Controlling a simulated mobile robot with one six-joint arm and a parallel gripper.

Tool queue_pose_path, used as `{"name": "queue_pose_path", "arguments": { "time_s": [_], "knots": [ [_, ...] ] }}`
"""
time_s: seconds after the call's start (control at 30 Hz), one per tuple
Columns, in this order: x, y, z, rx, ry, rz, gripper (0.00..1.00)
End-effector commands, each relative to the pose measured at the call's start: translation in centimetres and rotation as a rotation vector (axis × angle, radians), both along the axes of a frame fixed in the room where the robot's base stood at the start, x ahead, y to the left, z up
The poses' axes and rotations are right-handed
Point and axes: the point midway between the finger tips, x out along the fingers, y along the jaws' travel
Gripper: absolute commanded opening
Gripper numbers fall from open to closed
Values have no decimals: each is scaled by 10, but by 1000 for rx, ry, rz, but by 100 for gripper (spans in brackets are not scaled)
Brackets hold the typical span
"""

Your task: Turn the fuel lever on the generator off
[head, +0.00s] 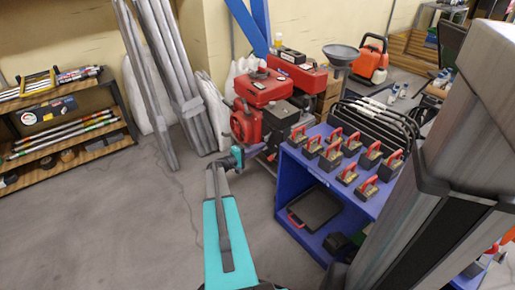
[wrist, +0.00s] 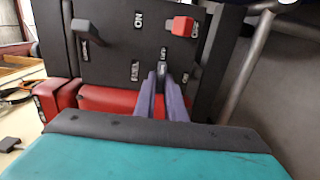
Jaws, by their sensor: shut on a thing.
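The red generator (head: 262,88) with a dark engine stands by the wall in the head view. In the wrist view its dark control panel (wrist: 110,40) fills the top, with small white labels seen upside down, ON and OFF among them. My gripper (wrist: 161,78) is at the panel, its two purple fingers closed on a small grey lever (wrist: 162,68), which looks like the fuel lever, beside the OFF label. The fingers hide most of it. In the head view my gripper (head: 238,156) is at the generator's near side, its fingertips too small to make out.
On the panel are a red switch (wrist: 183,26) and a black lever (wrist: 87,27), both clear of the fingers. A metal frame tube (wrist: 247,65) runs at right. In the head view a blue shelf (head: 283,190) with several red-handled blocks stands right of my arm. Floor at left is free.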

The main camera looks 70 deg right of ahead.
Motion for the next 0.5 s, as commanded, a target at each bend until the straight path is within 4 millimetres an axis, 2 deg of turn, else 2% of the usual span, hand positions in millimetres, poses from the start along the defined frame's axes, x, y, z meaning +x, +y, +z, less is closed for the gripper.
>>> {"name": "queue_pose_path", "arguments": {
  "time_s": [0.03,0.47,0.5],
  "knots": [
    [0,-7,4,-1,8,7,0],
    [0,-7,4,6,18,7,0],
    [0,-7,4,6,18,7,15]
  ]
}}
